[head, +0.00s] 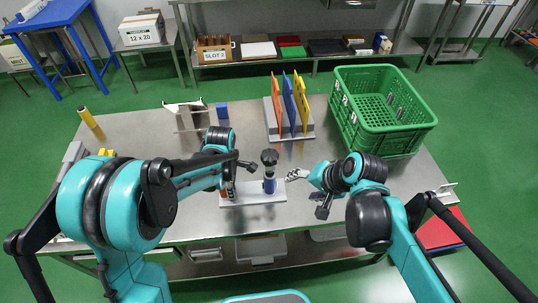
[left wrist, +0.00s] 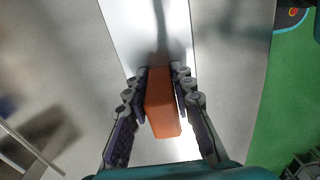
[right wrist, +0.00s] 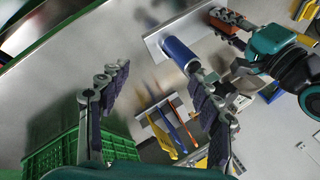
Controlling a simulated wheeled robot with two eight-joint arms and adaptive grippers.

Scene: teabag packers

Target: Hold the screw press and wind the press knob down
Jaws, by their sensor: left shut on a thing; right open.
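The screw press has a white base plate (head: 257,196), a blue post (head: 269,184) and a dark press knob (head: 269,157) on top. It stands upright on the steel table. An orange block (left wrist: 163,103) sits on the plate's left end. My left gripper (left wrist: 160,92) is shut on this block. My right gripper (head: 309,188) is open and empty, to the right of the press and apart from the post.
Behind the press is a grey rack (head: 305,130) with orange, blue and yellow upright panels. A green crate (head: 385,137) stands at the back right. The table around the press is mostly clear.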

